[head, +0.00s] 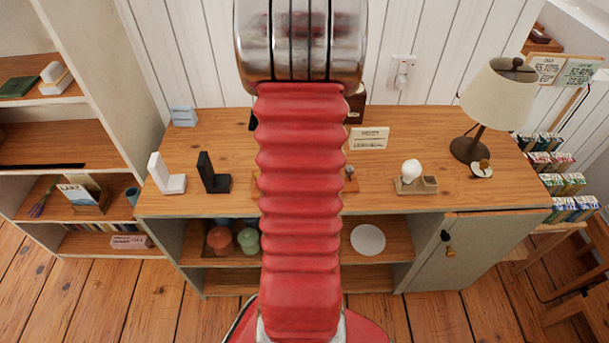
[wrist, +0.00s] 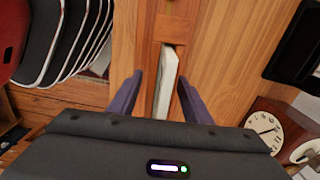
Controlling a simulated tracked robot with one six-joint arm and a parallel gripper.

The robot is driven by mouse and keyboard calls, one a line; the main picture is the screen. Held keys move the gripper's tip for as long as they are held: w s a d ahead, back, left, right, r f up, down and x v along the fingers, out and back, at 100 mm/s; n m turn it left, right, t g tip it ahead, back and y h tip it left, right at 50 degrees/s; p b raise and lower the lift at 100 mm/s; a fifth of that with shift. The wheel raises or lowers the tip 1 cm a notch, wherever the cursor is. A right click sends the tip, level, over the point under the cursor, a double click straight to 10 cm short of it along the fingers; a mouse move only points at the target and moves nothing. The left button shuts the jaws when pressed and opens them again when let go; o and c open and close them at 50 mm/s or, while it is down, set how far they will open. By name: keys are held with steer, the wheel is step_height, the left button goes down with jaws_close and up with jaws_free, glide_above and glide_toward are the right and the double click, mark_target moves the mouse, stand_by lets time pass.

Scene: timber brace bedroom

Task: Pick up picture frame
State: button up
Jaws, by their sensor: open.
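In the wrist view my gripper (wrist: 160,77) is open, with its two dark purple fingers apart. A thin, pale upright panel with a wooden edge (wrist: 168,75) stands between the fingers, seen nearly edge-on. It looks like the picture frame, but I cannot tell for sure. I see no clear contact between it and the fingers. It appears to sit on or by a wooden piece on the cabinet top. In the head view my red arm covers the middle of the cabinet top, hiding my gripper and whatever is there.
The wooden cabinet (head: 290,208) carries a lamp (head: 497,95), white bookend (head: 166,175), black bookend (head: 213,174), small card (head: 368,138) and white bulb-like object (head: 411,172). A clock (wrist: 268,128) and black object (wrist: 295,40) lie right in the wrist view.

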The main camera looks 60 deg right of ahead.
steer(key=shift+c, duration=0.6)
jaws_close()
steer(key=shift+d+r, duration=0.1)
steer(key=shift+d, duration=0.05)
stand_by(0.7)
